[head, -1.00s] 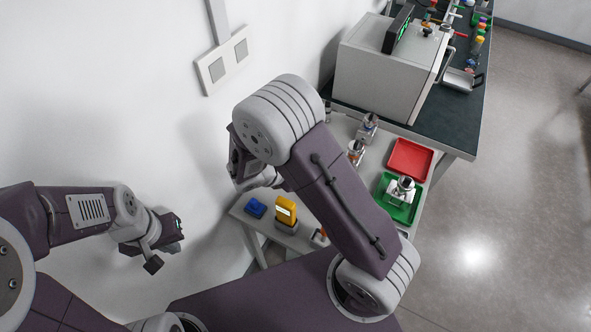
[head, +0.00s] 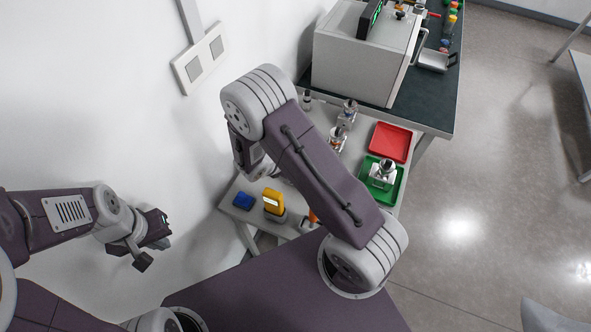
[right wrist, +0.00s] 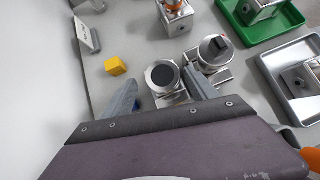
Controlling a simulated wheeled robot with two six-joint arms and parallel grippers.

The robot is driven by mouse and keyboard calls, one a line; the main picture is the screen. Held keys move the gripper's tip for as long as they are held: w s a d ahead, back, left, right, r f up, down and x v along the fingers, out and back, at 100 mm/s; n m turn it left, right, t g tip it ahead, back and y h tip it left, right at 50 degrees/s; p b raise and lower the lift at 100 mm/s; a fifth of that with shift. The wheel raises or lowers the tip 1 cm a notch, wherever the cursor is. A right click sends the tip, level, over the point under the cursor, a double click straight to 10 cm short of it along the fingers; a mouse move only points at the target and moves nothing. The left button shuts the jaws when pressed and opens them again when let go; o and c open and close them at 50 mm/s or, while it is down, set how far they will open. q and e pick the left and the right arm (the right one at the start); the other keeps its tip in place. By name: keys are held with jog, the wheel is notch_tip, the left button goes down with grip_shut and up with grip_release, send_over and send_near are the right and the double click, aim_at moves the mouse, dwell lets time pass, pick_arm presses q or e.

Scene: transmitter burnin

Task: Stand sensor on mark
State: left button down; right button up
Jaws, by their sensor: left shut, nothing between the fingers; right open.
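Silver metal sensors with round tops stand on the light table: one at the back (head: 347,112), one with a copper-coloured part (head: 337,138), one in the green tray (head: 382,172). In the right wrist view, a silver round sensor with a dark disc top (right wrist: 162,76) stands between and just beyond the fingertips of my open right gripper (right wrist: 162,92). Another silver round-topped piece (right wrist: 214,50) is close on its right. In the head view my right arm hides that gripper. My left gripper (head: 148,245) is shut and empty by the wall. I cannot make out a mark.
A red tray (head: 390,142) lies behind the green tray (head: 366,190). A blue box (head: 243,201) and a yellow device (head: 272,201) stand at the table's near left. A large grey cabinet (head: 362,65) stands behind.

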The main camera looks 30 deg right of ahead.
jog(key=x, duration=0.5)
jog(key=shift+w+d+f+p, duration=0.15)
jog(key=shift+w+f+p, duration=0.1)
jog(key=shift+p, duration=0.15)
jog(key=shift+r, duration=0.1)
grip_shut()
notch_tip(320, 180, up, 10)
